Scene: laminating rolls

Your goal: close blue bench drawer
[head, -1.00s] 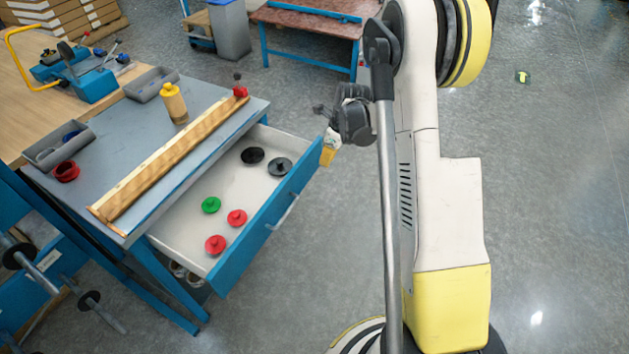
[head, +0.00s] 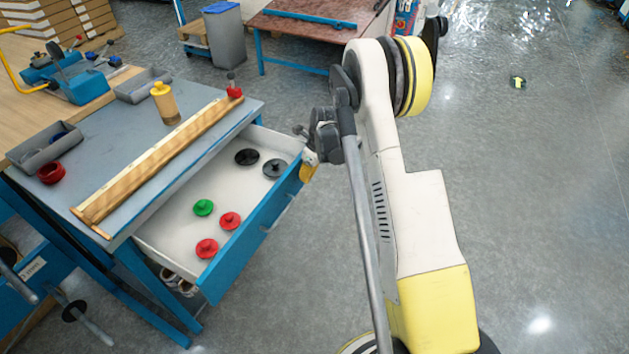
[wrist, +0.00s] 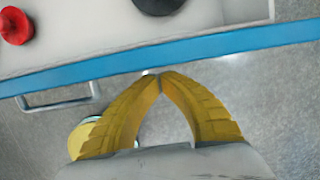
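The blue-fronted bench drawer (head: 240,255) stands pulled open from the grey-topped bench (head: 190,130), its pale inside showing. My gripper (head: 308,172) is at the far right end of the drawer front, on its outer side. In the wrist view the two yellow fingers of my gripper (wrist: 158,74) meet at their tips, with nothing between them. The tips are right at the edge of the blue drawer front (wrist: 200,48); I cannot tell if they touch it. The drawer handle (wrist: 58,104) lies left of the fingers.
The drawer holds red, green and dark knobbed discs (head: 230,221). A long wooden piece (head: 155,165), a yellow bottle (head: 165,103) and grey trays (head: 45,147) are on the bench top. A grey bin (head: 225,35) stands behind.

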